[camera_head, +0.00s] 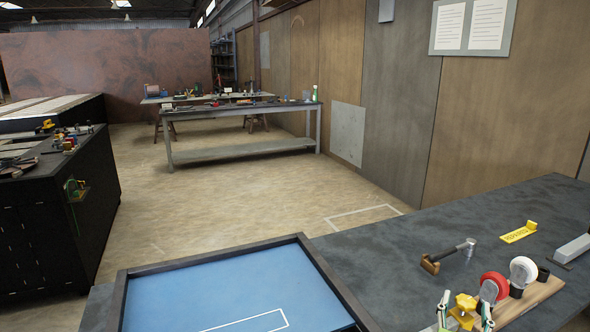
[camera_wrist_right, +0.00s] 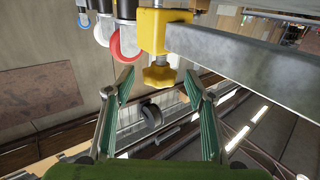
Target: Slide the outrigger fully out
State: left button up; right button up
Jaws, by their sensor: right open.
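A grey square steel bar (camera_wrist_right: 250,75), which looks like the outrigger, passes into a yellow block (camera_wrist_right: 165,32) in the right wrist view. A yellow star knob (camera_wrist_right: 160,76) sticks out of this block. The knob also shows in the head view (camera_head: 463,304), at the bottom right. My right gripper (camera_head: 465,299) is open there, its two green-padded fingers on either side of the knob. In the right wrist view the knob lies between the fingertips, with gaps to both; contact is not visible. The bar cannot be made out clearly in the head view. My left gripper is not in view.
Red (camera_head: 494,286) and white (camera_head: 523,271) reels stand on a wooden board (camera_head: 537,298) beside the yellow block. A hammer (camera_head: 448,256), a yellow label plate (camera_head: 518,232) and a grey bar-shaped piece (camera_head: 573,248) lie on the dark bench (camera_head: 400,236). A blue-floored tray (camera_head: 322,269) lies left.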

jog(key=shift+b+v, duration=0.5)
jog(key=shift+v, duration=1.95)
